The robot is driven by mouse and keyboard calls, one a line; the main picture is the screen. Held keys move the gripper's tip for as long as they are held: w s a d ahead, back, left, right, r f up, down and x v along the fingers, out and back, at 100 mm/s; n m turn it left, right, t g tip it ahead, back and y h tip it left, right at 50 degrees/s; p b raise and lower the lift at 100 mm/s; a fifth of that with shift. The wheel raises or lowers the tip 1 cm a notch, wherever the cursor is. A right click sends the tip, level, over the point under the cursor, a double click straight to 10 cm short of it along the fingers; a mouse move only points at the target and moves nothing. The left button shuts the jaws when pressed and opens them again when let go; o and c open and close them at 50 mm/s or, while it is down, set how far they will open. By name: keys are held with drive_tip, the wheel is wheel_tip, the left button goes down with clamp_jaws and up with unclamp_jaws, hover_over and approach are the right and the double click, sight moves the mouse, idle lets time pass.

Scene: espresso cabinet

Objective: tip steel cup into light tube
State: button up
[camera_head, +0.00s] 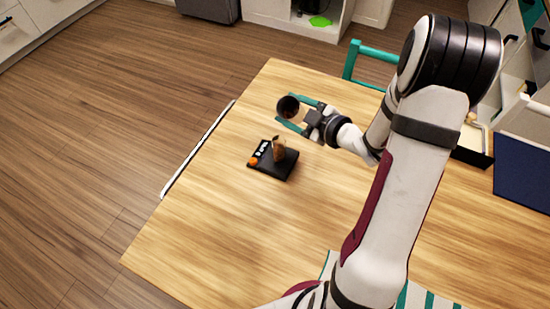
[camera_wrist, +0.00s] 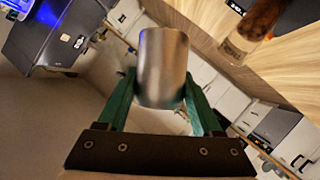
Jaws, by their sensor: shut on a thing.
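My gripper (camera_head: 290,111) has its green fingers shut on the steel cup (camera_head: 288,106), above the far left part of the wooden table. In the wrist view the steel cup (camera_wrist: 164,62) is a grey metal cylinder between the fingers (camera_wrist: 163,90). In the head view its dark mouth shows, so it looks tipped; its contents cannot be made out. The light tube (camera_head: 279,149) appears as a small brownish upright vessel on a black scale (camera_head: 286,170), below the cup in the picture and apart from it. In the wrist view the tube (camera_wrist: 238,47) shows at the upper right.
A small orange thing (camera_head: 253,161) sits at the scale's left edge. A teal chair (camera_head: 372,52) stands behind the table. A dark blue panel (camera_head: 524,172) and a black tray (camera_head: 472,156) lie at the right. The table's (camera_head: 205,225) front left is clear.

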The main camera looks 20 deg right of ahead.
wheel_tip(320, 180, up, 5)
drive_tip(key=shift+f+m+g+y, duration=0.15)
drive_tip(key=shift+m+g+y, duration=0.4)
drive_tip(key=shift+m, duration=0.55)
drive_tip(key=shift+s+f+m, duration=0.1)
drive_tip(key=shift+m, duration=0.2)
drive_tip(key=shift+s+a+f+m+g+y, duration=0.15)
drive_tip(key=shift+f+m+g+y, duration=0.3)
drive_tip(key=shift+f+m, duration=0.5)
drive_tip(key=shift+a+f, duration=0.1)
